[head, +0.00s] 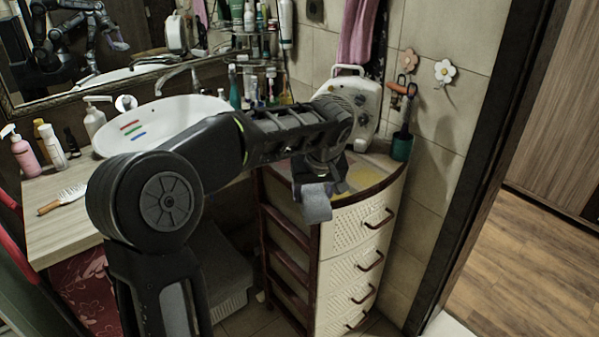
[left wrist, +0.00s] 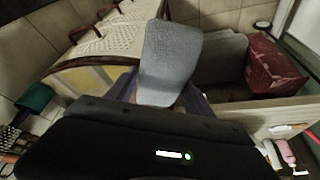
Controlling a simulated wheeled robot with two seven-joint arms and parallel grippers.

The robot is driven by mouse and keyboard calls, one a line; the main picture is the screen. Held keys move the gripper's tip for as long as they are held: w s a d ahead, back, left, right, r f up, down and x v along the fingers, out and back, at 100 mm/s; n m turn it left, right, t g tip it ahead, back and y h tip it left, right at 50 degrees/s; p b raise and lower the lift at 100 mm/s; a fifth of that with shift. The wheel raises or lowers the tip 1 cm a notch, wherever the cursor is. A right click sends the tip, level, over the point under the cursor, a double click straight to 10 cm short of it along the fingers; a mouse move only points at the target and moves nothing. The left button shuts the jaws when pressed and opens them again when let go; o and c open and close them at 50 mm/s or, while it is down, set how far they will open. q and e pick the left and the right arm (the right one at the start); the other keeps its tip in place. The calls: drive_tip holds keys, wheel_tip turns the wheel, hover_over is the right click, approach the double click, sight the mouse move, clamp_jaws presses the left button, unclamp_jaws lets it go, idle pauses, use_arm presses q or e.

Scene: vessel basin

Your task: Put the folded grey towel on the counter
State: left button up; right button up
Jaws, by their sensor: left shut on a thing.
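The folded grey towel (head: 316,206) hangs from my left gripper (head: 318,187), beside the top front edge of the white drawer cabinet (head: 352,243). In the left wrist view, the towel (left wrist: 170,62) fills the middle, between the fingers, and looks flat and rounded at its end. My left gripper is shut on it; its fingertips are partly hidden. The pale wooden counter (head: 60,222) with the white basin (head: 147,122) is at the left in the head view, partly behind my left arm. My right gripper is not in view.
A hairbrush (head: 63,198) lies on the counter, with a pink bottle (head: 25,157) and other bottles at its left back. A white appliance (head: 352,98) and a green cup (head: 402,146) stand on the cabinet. The counter's front left part looks clear.

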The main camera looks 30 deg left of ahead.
use_arm(q)
drive_tip(key=s+d+f+m+h, duration=0.1)
drive_tip(key=d+f+m, duration=0.3)
drive_tip(key=d+f, duration=0.2)
drive_tip(key=s+d+f+m+t+h, duration=0.1)
drive_tip(key=d+f+m, duration=0.4)
drive_tip(key=d, duration=0.5)
drive_tip(key=shift+s+f+h, duration=0.3)
drive_tip(key=shift+f+h, duration=0.1)
drive_tip(key=shift+h, duration=0.2)
